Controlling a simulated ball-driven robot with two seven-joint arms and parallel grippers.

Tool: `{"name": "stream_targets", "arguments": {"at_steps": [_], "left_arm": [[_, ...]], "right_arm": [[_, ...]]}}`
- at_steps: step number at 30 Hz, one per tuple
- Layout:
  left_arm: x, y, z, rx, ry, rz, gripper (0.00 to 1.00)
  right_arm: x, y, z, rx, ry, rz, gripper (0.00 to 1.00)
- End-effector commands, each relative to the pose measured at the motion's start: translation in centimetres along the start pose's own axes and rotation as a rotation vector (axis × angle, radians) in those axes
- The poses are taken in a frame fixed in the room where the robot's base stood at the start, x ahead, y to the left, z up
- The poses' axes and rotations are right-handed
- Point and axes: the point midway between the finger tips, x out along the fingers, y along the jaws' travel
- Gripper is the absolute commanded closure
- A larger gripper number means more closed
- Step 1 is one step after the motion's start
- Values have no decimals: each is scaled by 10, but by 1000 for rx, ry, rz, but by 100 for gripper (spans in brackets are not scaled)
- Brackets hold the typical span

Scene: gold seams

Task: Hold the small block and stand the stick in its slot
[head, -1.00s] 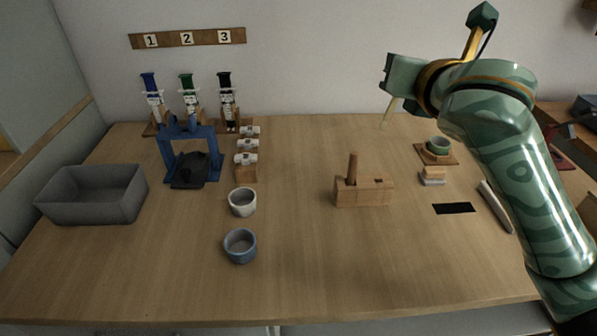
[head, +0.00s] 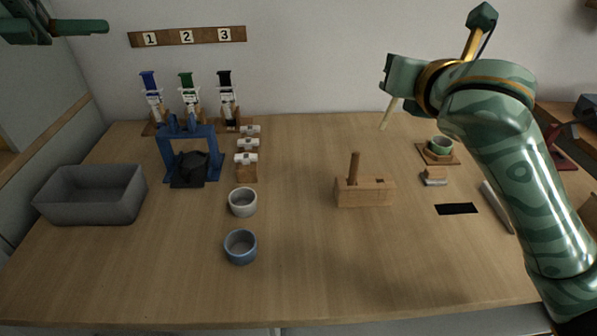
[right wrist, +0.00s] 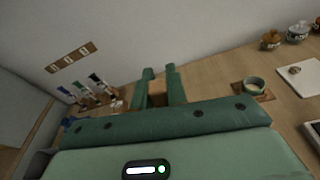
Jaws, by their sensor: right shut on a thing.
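A small wooden block (head: 365,195) sits on the table right of centre. A darker round peg (head: 353,168) stands upright from its left part, and a small dark opening shows in its top to the right. My right gripper (head: 389,84) is high above the table's back, behind and above the block. It is shut on a thin pale stick (head: 387,115) that hangs down at a slant, clear of the table. In the right wrist view its two green fingers (right wrist: 160,76) have a brown patch between them. My left gripper (head: 85,27) shows at the top left, far from the block; its jaw opening is unclear.
A green cup (head: 440,145), a black strip (head: 456,209) and a grey bar (head: 496,207) lie right. The front middle is clear.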

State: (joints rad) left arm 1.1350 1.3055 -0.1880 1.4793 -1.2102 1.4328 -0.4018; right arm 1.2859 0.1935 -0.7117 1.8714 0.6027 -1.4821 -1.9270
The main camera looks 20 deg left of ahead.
Motion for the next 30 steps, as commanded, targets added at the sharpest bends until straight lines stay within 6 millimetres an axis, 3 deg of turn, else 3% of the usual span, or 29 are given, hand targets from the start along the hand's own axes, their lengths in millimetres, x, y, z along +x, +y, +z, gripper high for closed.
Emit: {"name": "stream_targets", "arguments": {"at_steps": [3, 9, 12, 15, 21, 30], "left_arm": [[75, 25, -29, 144, 59, -39, 34], [194, 49, -104, 409, 162, -107, 34], [243, 54, -150, 546, 216, -142, 34], [278, 57, -195, 669, 266, -172, 34], [311, 63, -255, 834, 336, -207, 34], [340, 64, -281, 877, 356, -218, 34]], "right_arm": [[0, 0, 1, 0, -1, 0, 100], [0, 0, 1, 0, -1, 0, 100], [0, 0, 1, 0, -1, 0, 100], [0, 0, 1, 0, -1, 0, 100], [0, 0, 1, 0, -1, 0, 100], [0, 0, 1, 0, -1, 0, 100]]}}
